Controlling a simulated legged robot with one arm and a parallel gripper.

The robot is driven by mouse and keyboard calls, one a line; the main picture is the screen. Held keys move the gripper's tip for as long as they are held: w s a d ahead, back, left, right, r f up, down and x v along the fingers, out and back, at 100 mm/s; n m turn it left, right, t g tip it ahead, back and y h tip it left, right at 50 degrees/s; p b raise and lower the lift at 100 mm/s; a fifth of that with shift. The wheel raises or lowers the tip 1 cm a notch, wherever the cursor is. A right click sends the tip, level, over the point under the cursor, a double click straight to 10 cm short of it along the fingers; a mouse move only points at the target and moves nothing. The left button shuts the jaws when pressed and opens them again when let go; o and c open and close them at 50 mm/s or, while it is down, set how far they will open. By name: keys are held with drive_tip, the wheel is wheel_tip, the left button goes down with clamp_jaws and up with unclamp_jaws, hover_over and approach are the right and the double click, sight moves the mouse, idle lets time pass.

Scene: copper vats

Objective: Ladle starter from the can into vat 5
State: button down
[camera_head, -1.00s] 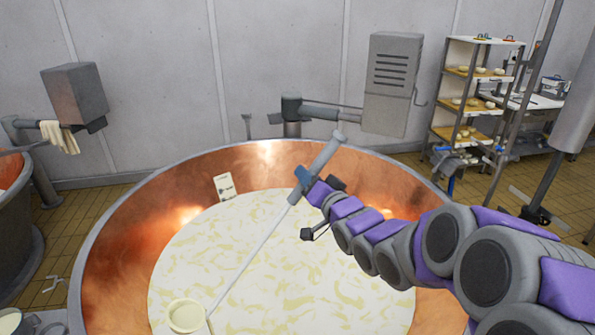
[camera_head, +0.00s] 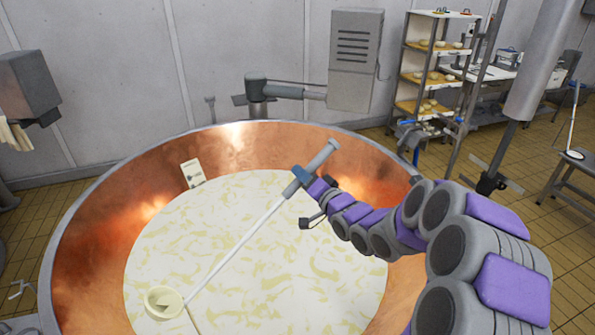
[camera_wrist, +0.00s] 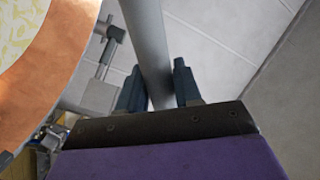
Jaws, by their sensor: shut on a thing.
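A large copper vat (camera_head: 85,240) fills the lower middle of the head view, full of pale, yellow-flecked liquid (camera_head: 270,255). A small card (camera_head: 192,173) is on its inner wall; I cannot read a number on it. My gripper (camera_head: 302,178) is shut on the grey upper handle of a long ladle (camera_head: 235,240), above the vat's far right part. The wrist view shows the handle (camera_wrist: 148,45) between both fingers (camera_wrist: 160,88). The ladle slants down left to its cream bowl (camera_head: 163,302), which looks tilted over the liquid. Whether it touches the liquid or holds anything is unclear. No can is recognisable.
A grey box on an arm (camera_head: 355,60) stands behind the vat. A shelf rack (camera_head: 432,75) with round cheeses is at the back right. Another grey box (camera_head: 28,82) with a cloth is at left.

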drive_tip(key=w+d+f+m, duration=0.2)
drive_tip(key=d+f+m, duration=0.1)
drive_tip(key=f, duration=0.7)
drive_tip(key=w+d+f+m, duration=0.1)
drive_tip(key=d+f+m, duration=0.15)
drive_tip(key=f, duration=0.75)
drive_tip(key=w+d+f+m, duration=0.2)
drive_tip(key=d+f, duration=0.1)
drive_tip(key=f, duration=0.7)
drive_tip(key=s+a+f+m+b, duration=0.1)
drive_tip(key=f+m+b, duration=0.1)
drive_tip(key=f, duration=0.5)
drive_tip(key=a+f+m+b, duration=0.2)
drive_tip(key=f+b, duration=0.3)
drive_tip(key=f, duration=0.3)
drive_tip(key=shift+s+f, duration=0.25)
drive_tip(key=shift+s, duration=0.15)
drive_tip(key=shift+a, duration=0.1)
